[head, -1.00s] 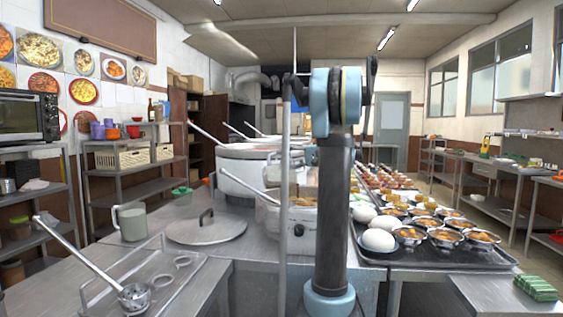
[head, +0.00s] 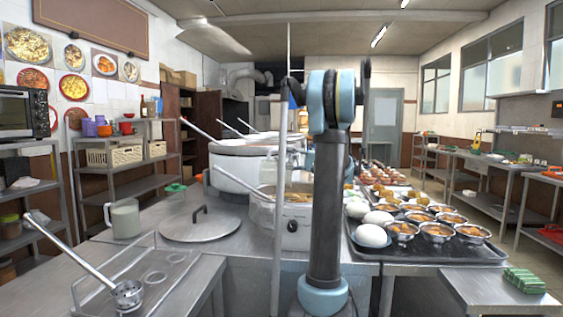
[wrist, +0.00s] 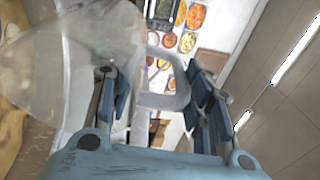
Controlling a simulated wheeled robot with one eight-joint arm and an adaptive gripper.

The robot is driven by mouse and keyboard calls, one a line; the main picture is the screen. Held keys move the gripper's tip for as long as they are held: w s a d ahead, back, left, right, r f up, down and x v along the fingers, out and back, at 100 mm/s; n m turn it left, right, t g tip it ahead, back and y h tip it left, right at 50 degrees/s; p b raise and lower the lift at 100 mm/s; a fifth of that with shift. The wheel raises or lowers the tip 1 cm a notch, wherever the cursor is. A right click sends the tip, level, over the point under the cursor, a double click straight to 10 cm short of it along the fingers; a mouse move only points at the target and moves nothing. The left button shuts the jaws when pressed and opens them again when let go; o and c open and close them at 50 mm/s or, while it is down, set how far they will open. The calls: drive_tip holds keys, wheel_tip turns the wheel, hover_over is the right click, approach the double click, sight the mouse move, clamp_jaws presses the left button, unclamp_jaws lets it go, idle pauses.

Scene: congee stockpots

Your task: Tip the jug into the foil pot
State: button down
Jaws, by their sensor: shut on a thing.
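A clear, see-through jug (wrist: 85,55) fills the upper left of the wrist view. Its pale handle (wrist: 172,98) lies between the fingers of my gripper (wrist: 158,100), which is shut on it. In the head view my arm hides the gripper and this jug. A white pot (head: 297,238) with a dark knob and brownish contents stands just left of my arm, a ladle in it. A larger pale pot (head: 235,172) stands behind it. I cannot tell which pot is the foil one. Tan matter (wrist: 12,125) shows at the wrist view's left edge.
Another jug with pale contents (head: 125,220) stands on the left counter beside a flat lid (head: 200,228). A rack (head: 150,280) holds a ladle. Right of my arm, a dark tray (head: 440,252) carries eggs and several small bowls. Green packets (head: 524,282) lie at front right.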

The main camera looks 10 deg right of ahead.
drive_tip(key=shift+s+d+r+y, duration=0.1)
drive_tip(key=shift+d+y, duration=0.5)
drive_tip(key=shift+d+t, duration=0.2)
drive_tip(key=shift+t, duration=0.1)
drive_tip(key=shift+a, duration=0.1)
idle(1.3)
